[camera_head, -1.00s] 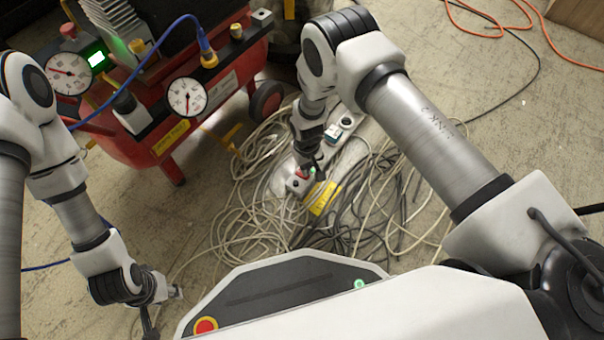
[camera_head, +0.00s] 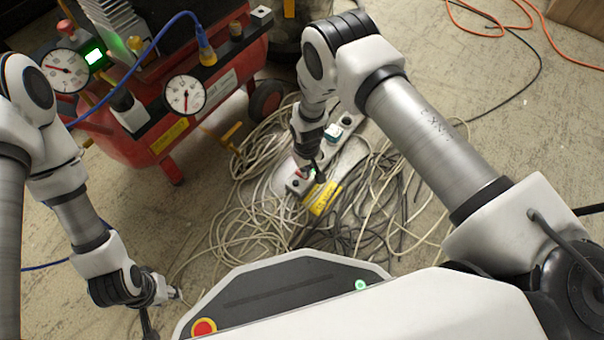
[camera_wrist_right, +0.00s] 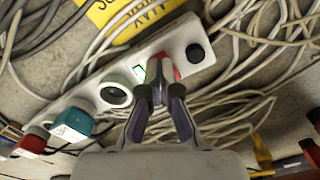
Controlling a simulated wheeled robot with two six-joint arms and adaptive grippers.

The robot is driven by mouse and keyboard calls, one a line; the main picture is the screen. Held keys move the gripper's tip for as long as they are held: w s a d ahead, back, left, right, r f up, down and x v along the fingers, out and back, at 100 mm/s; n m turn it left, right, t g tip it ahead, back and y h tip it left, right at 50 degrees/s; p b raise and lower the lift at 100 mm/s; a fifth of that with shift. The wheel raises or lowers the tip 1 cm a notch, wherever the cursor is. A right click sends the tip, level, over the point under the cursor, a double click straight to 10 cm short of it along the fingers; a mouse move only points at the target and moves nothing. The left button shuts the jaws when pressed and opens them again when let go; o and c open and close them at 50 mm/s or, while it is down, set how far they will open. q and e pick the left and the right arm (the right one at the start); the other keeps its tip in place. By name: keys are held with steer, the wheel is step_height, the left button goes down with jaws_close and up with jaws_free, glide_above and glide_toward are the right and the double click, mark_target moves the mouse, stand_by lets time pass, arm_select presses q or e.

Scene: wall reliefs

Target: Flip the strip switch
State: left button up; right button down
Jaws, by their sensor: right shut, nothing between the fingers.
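The white power strip (camera_head: 297,185) lies on the floor among cables in the head view. It crosses the right wrist view (camera_wrist_right: 196,37) diagonally. Its red switch (camera_wrist_right: 171,69) is near the strip's end, with a green glow beside it, partly hidden by my fingers. My right gripper (camera_head: 317,174) is over this end of the strip. In the wrist view its fingertips (camera_wrist_right: 162,92) are closed with nothing between them, at or just above the switch; contact cannot be told. My left gripper (camera_head: 165,300) is at the lower left, away from the strip, its fingers apart and empty.
Tangled cables (camera_head: 250,205) surround the strip. A yellow label (camera_head: 325,198) lies beside it. A teal plug (camera_wrist_right: 72,125) sits in the strip. A red compressor (camera_head: 130,140) with gauges stands at the upper left. Bare floor (camera_head: 490,120) is at the right.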

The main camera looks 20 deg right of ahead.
steer(key=shift+f, duration=0.35)
step_height(320, 180, up, 7)
steer(key=p, duration=0.6)
stand_by(0.6)
